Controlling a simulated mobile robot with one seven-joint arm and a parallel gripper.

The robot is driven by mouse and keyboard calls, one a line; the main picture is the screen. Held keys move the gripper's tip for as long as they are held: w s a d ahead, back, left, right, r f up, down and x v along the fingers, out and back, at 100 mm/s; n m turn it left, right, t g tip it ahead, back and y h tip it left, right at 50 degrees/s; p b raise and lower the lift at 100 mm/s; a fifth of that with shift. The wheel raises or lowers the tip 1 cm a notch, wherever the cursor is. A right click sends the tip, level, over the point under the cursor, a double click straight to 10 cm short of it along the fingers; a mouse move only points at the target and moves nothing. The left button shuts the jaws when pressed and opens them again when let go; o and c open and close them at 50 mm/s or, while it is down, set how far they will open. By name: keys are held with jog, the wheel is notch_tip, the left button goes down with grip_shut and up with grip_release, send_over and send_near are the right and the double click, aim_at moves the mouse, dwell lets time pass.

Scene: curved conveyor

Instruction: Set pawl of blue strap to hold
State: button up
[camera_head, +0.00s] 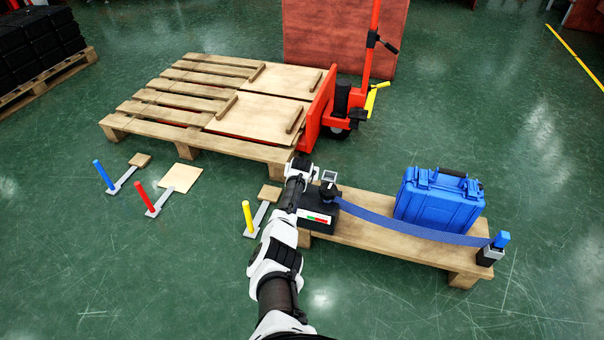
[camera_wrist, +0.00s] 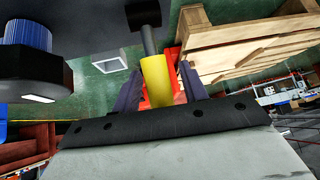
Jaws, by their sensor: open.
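A black ratchet box (camera_head: 318,217) with a red, green and white label sits at the left end of a low wooden platform. The blue strap (camera_head: 410,223) runs from it, past the front of a blue case, to a blue-topped post at the right. In the wrist view, a dark drum wound with blue (camera_wrist: 28,38) is at upper left. A short lever with a yellow grip (camera_wrist: 157,78) stands out from the dark housing. My gripper (camera_head: 316,173) is beside the box; in the wrist view, its open fingers (camera_wrist: 160,88) are on either side of the yellow grip. Contact cannot be told.
The blue case (camera_head: 440,198) stands on the wooden platform (camera_head: 385,238). The blue-topped post (camera_head: 497,246) is at its right end. Blue, red and yellow floor levers (camera_head: 247,217) stand to the left. A pallet (camera_head: 150,125) and a red pallet jack (camera_head: 316,115) are behind.

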jog(key=p+v, duration=0.5)
jog(key=v, duration=0.8)
jog(key=shift+s+r, duration=0.2)
jog(key=shift+r, duration=0.05)
jog(key=shift+a, duration=0.1)
